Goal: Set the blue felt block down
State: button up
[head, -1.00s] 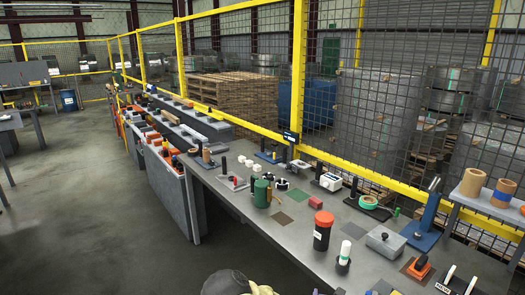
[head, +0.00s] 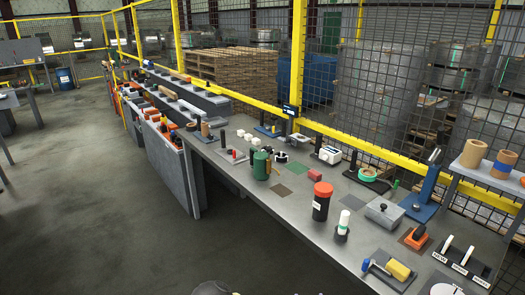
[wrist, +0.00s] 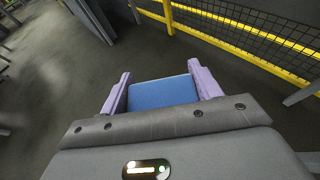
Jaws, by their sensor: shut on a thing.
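The blue felt block (wrist: 162,94) sits between the two purple fingers of my gripper (wrist: 160,82) in the wrist view. The fingers are shut on it from either side, and its flat blue face shows. Grey floor shows beyond the block in that view, with no tabletop directly behind it. The long grey workbench (head: 262,207) runs from the lower right into the distance.
A brown patch (head: 282,190) and green patch (head: 297,168) lie bare. A yellow-framed mesh fence (head: 345,152) stands behind.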

jog(key=shift+s+d+f, duration=0.1)
jog(key=shift+s+f, duration=1)
jog(key=shift+f, duration=0.1)
jog(key=f, duration=0.2)
jog(key=s+f, duration=0.1)
jog(key=f, duration=0.2)
jog(key=shift+s+f, duration=0.25)
jog(key=shift+f, duration=0.1)
